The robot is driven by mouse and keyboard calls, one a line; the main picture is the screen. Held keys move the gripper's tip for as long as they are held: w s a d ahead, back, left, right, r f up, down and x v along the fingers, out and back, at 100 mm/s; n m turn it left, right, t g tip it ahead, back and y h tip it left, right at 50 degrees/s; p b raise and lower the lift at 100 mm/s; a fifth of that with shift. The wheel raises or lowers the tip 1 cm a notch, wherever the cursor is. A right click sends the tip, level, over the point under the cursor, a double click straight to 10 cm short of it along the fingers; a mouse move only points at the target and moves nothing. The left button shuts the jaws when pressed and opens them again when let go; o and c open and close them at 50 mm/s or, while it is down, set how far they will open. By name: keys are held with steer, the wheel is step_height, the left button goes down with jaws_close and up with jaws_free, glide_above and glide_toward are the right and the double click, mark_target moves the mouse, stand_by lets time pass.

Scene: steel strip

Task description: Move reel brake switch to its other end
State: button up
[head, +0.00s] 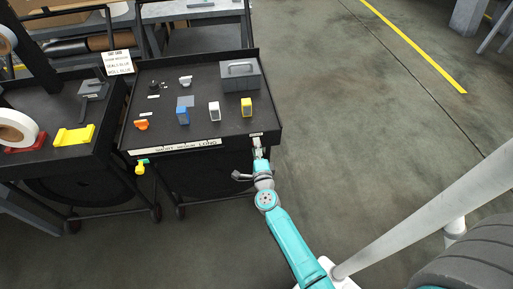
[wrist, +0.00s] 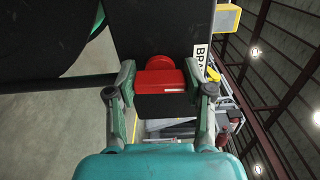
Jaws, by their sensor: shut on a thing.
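The reel brake switch shows in the wrist view as a red block with a rounded red knob (wrist: 160,79), beside a white label (wrist: 200,57) whose visible letters begin "BR". My gripper (wrist: 168,82) has one finger on each side of the red part and is shut on it. In the head view my gripper (head: 257,143) is at the front right corner of the dark cart (head: 165,85), and it hides the switch there. I cannot tell which end the switch is at.
The cart top holds a grey toolbox (head: 240,75), a blue block (head: 183,117), a white block (head: 214,112), a yellow block (head: 247,107) and an orange piece (head: 141,125). A yellow-green item (head: 141,167) is at the cart's front left. The floor right of the cart is clear.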

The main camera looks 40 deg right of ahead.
steer(key=n, duration=0.3)
steer(key=shift+f+n, duration=0.1)
steer(key=shift+n, duration=2.1)
steer(key=shift+f, duration=0.1)
steer(key=o, duration=1.2)
steer(key=shift+c, duration=0.2)
steer(key=v, duration=1.2)
